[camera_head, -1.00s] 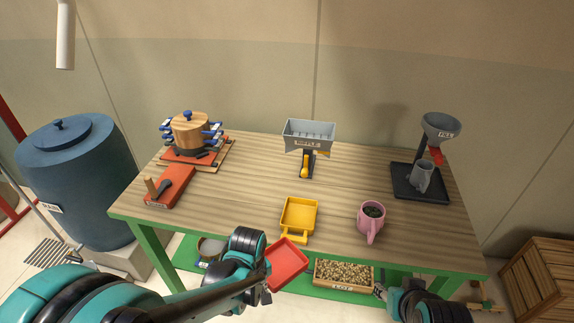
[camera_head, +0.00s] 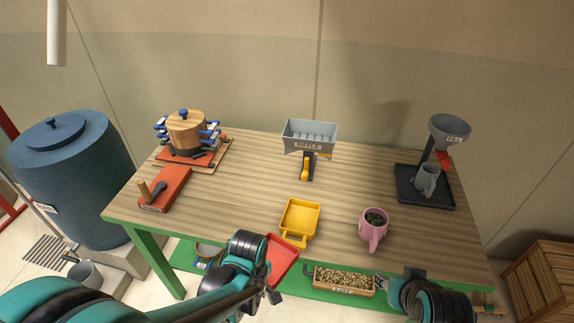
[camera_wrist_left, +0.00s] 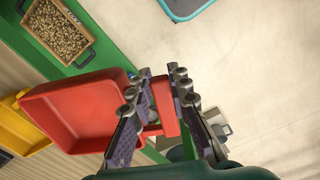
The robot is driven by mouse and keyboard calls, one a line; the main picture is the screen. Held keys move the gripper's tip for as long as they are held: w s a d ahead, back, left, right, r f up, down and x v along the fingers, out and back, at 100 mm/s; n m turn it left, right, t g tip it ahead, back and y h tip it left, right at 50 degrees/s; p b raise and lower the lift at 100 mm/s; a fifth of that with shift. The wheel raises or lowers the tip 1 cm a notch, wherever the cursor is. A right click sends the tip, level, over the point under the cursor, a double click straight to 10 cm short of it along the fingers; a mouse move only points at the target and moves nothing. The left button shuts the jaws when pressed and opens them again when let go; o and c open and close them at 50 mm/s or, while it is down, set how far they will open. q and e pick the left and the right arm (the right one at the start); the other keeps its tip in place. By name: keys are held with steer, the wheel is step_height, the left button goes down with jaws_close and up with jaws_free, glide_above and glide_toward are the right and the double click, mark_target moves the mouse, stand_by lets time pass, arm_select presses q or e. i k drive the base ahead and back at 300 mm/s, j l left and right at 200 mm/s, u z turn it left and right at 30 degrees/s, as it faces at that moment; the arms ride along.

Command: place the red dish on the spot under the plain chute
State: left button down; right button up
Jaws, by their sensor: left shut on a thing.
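The red dish (camera_head: 283,258) is at the table's front edge, below the yellow dish in the head view. In the left wrist view the red dish (camera_wrist_left: 80,112) looks empty, and its handle lies between the fingers of my left gripper (camera_wrist_left: 160,100). That gripper (camera_head: 273,290) is shut on the handle. The riffle box (camera_head: 309,138) stands at the back middle of the table. A yellow chute shows on its right side; the plain chute and the spot under it are hard to make out. My right gripper (camera_head: 412,275) is by the front edge, its jaws unclear.
A yellow dish (camera_head: 299,217) and a pink mug (camera_head: 373,226) stand near the front. A pot (camera_head: 186,132) and red box (camera_head: 166,190) are left; a funnel stand (camera_head: 425,190) is right. A bean tray (camera_head: 343,281) sits below. The tabletop left of centre is clear.

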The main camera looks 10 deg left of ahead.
mark_target(285, 172)
steer(key=i, duration=1.15)
